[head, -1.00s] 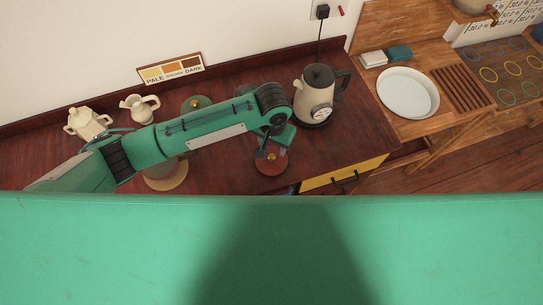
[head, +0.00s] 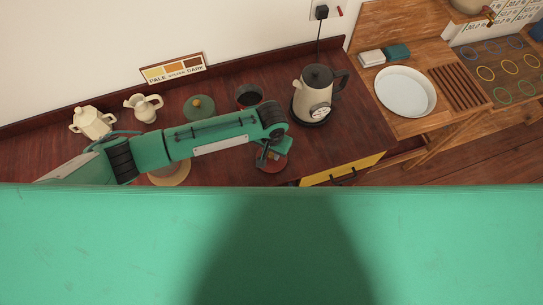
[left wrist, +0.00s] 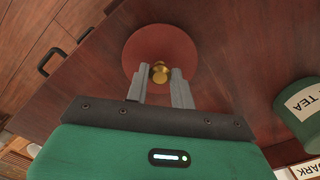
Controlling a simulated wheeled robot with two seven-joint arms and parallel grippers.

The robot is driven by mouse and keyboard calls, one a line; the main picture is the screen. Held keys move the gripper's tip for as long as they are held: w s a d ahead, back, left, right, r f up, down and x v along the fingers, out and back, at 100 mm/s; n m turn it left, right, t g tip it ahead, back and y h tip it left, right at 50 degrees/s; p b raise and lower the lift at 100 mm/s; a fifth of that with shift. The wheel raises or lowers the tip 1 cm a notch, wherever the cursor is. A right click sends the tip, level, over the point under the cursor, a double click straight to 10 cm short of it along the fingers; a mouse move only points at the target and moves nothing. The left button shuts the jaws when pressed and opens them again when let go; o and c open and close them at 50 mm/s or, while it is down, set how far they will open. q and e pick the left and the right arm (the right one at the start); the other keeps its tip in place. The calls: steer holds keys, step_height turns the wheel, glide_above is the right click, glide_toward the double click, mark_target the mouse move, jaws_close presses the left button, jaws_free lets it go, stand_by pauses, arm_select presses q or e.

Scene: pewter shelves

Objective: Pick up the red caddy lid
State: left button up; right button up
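The red caddy lid (head: 280,163) lies flat on the dark wood counter near its front edge, partly hidden by my left gripper in the head view. In the left wrist view the lid (left wrist: 160,45) is a round red disc with a brass knob (left wrist: 160,72). My left gripper (left wrist: 160,71) is open, its two grey fingertips one on each side of the knob, with a gap visible between them. In the head view the gripper (head: 266,157) is over the lid, partly hidden by the wrist. My right gripper is not in view.
A green lid (head: 200,107), a dark open canister (head: 248,95) and a cream kettle (head: 312,97) stand behind my arm. A cream sugar bowl (head: 92,122) and jug (head: 143,106) are at left. A green TEA caddy (left wrist: 300,110) shows in the left wrist view.

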arm_select(q)
steer(key=c, duration=0.3)
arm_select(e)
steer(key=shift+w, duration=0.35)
arm_select(q)
steer(key=shift+r, duration=0.15)
